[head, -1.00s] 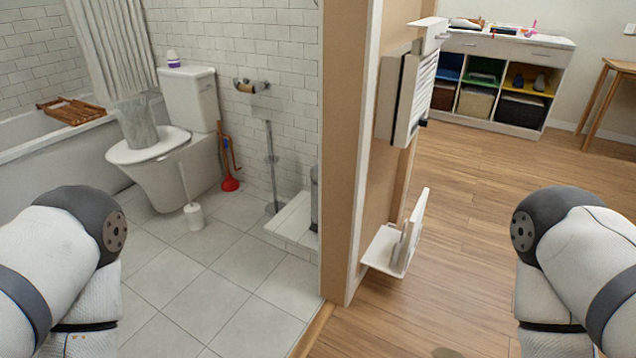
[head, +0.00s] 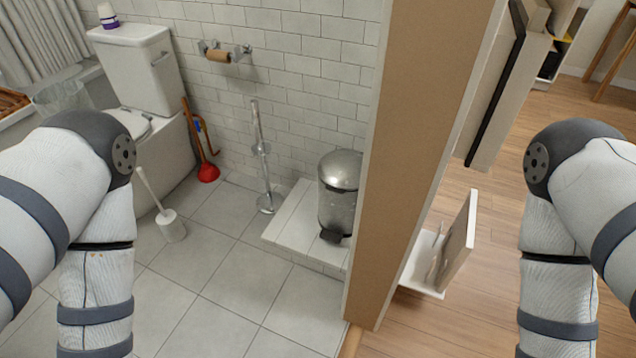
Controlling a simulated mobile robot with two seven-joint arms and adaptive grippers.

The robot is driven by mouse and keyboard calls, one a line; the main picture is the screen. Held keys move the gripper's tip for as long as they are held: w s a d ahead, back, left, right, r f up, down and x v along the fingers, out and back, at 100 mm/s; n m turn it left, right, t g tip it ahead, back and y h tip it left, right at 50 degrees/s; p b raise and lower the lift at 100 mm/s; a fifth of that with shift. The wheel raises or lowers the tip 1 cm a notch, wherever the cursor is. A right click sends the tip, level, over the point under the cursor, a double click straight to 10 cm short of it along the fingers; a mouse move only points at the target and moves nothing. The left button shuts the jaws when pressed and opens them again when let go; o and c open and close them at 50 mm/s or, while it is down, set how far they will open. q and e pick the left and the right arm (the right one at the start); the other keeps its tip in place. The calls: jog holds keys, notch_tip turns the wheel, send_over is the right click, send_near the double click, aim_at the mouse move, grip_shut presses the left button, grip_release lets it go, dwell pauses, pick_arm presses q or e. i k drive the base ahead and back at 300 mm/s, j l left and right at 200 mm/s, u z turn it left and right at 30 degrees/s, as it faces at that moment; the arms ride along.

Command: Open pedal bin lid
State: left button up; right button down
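A small metallic pedal bin (head: 338,200) stands upright on a low white tiled ledge (head: 287,221), close to the wall's end. Its domed lid (head: 342,168) is shut. A black pedal (head: 331,236) sticks out at its base, facing me. The bin's right edge is partly hidden by the partition wall. My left arm shows at the left and my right arm at the right, both well apart from the bin. Neither gripper is in the picture; both lie below the frame.
The partition wall end (head: 418,150) stands just right of the bin. A toilet brush (head: 170,224), a red plunger (head: 207,172) and a metal stand (head: 264,160) are left of the ledge. Grey floor tiles before the ledge are clear.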

aim_at(340, 170)
jog(key=i+j, duration=0.15)
jog(key=j, duration=0.2)
jog(key=i+j+z, duration=0.1)
jog(key=j, duration=0.25)
jog(key=i+j, duration=0.2)
jog(key=j, duration=0.2)
jog(key=i+j+z, duration=0.1)
jog(key=j, duration=0.25)
jog(key=i+j, duration=0.15)
jog(key=j, duration=0.25)
jog(key=i+j, duration=0.1)
jog(key=j, duration=0.25)
jog(key=z, duration=0.05)
